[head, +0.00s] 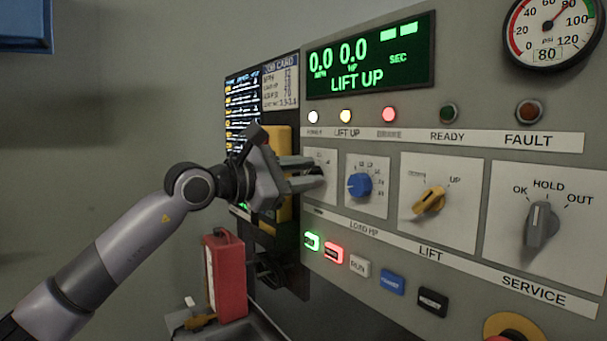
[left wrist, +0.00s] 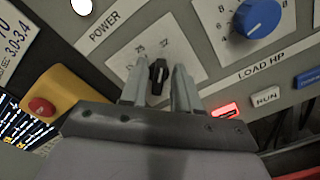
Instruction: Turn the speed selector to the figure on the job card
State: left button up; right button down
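The speed selector is a small black knob (left wrist: 157,76) on a white plate (left wrist: 180,45) with figures around it. In the left wrist view it sits between the two fingers of my left gripper (left wrist: 156,88), with a narrow gap on each side; touch cannot be told. In the head view my left gripper (head: 313,172) reaches the leftmost dial plate (head: 322,156) and largely hides the knob. The job card (head: 280,87) hangs left of the display; its figures are mostly too small to read. Part of a card (left wrist: 17,35) shows "3.0-3.4" in the left wrist view. My right gripper is not in view.
Right of the selector are a blue load knob (head: 359,185), a yellow lift knob (head: 430,200) and a grey service knob (head: 541,226). Lit buttons (head: 333,252) run below. A yellow box with a red button (left wrist: 42,107) is close left. The display (head: 370,55) reads 0.0 and LIFT UP.

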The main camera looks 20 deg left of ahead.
pick_arm(q)
jog(key=shift+a, duration=0.1)
jog(key=b+v, duration=0.1)
jog(key=v, duration=0.6)
jog(key=shift+s, duration=0.1)
dwell(0.5)
